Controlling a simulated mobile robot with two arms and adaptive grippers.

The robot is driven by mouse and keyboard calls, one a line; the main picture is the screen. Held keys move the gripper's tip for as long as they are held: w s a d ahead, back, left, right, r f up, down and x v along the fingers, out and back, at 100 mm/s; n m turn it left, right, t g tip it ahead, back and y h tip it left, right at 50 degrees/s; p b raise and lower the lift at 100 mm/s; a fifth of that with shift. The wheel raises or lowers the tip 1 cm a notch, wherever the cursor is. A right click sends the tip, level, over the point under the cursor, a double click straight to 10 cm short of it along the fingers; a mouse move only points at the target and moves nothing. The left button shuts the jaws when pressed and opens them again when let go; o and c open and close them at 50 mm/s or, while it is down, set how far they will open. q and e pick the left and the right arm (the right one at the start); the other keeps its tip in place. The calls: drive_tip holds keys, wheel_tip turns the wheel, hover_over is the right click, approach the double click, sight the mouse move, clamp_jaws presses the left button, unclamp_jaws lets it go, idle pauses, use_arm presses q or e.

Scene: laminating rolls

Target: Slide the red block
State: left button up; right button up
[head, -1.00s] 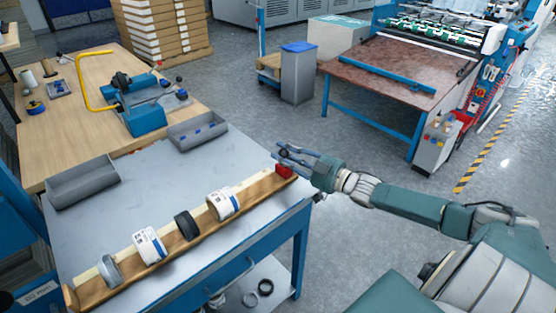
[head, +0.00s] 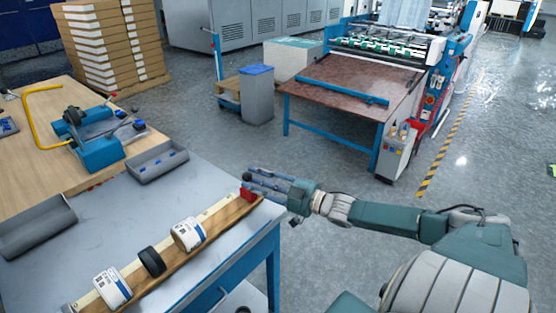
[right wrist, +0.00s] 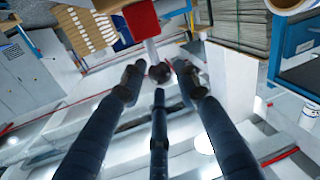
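The red block (head: 248,195) sits at the far right end of a wooden rail (head: 215,229) on the grey table. In the right wrist view the red block (right wrist: 141,20) is at the top, just beyond the fingertips. My right gripper (head: 250,182) is beside the block, above it in the head view. I cannot tell whether a finger touches the block. My left gripper is out of view.
Grey trays (head: 158,161) (head: 36,226) lie on the table behind the rail. A wooden bench with a blue device (head: 98,150) is at the left. A grey bin (head: 257,96) and a machine with a brown table (head: 345,94) stand beyond. Open floor lies right of the table.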

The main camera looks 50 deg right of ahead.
drive_tip(key=v, duration=0.8)
drive_tip(key=shift+s, duration=0.4)
drive_tip(key=shift+d+r, duration=0.1)
